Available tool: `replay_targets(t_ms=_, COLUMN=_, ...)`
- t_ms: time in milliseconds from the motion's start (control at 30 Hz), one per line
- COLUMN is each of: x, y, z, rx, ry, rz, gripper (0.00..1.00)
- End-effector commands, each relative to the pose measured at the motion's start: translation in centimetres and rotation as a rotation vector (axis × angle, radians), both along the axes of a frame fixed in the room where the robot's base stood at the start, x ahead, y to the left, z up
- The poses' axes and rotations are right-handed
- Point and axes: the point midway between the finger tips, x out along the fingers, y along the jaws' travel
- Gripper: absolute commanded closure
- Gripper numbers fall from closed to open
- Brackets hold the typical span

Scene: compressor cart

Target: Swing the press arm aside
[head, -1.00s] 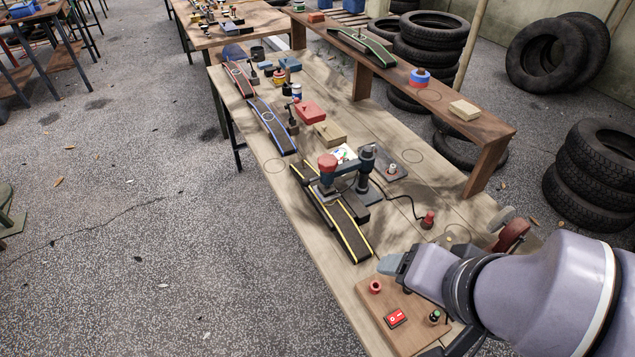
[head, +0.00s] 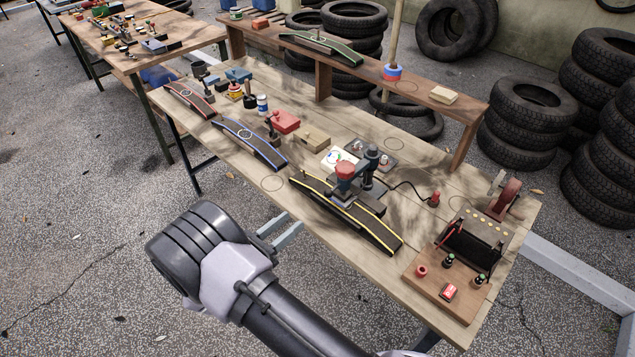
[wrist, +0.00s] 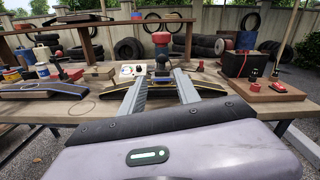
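The press (head: 370,165) stands on the bench, with a dark upright post. Its short arm reaches toward the near side and carries a red cap (head: 345,171) above the yellow-edged arched track (head: 380,232).
A blue-edged track (head: 250,142) and red-edged track (head: 190,98) lie farther left. A cable runs from the press to a red-topped plug (head: 434,199). A wooden control board (head: 425,287) and a black battery box (head: 470,245) stand right. A raised shelf (head: 420,98) runs behind.

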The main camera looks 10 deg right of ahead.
Motion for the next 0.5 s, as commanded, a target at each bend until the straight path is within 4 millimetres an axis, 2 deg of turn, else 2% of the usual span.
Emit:
replay_targets(t_ms=300, x=4.9, y=-7.2, z=-0.3, rx=0.003, ry=0.000, rz=-0.010, gripper=0.62)
replay_targets(t_ms=500, x=7.7, y=-10.9, z=-0.2, rx=0.003, ry=0.000, rz=-0.007, gripper=0.62)
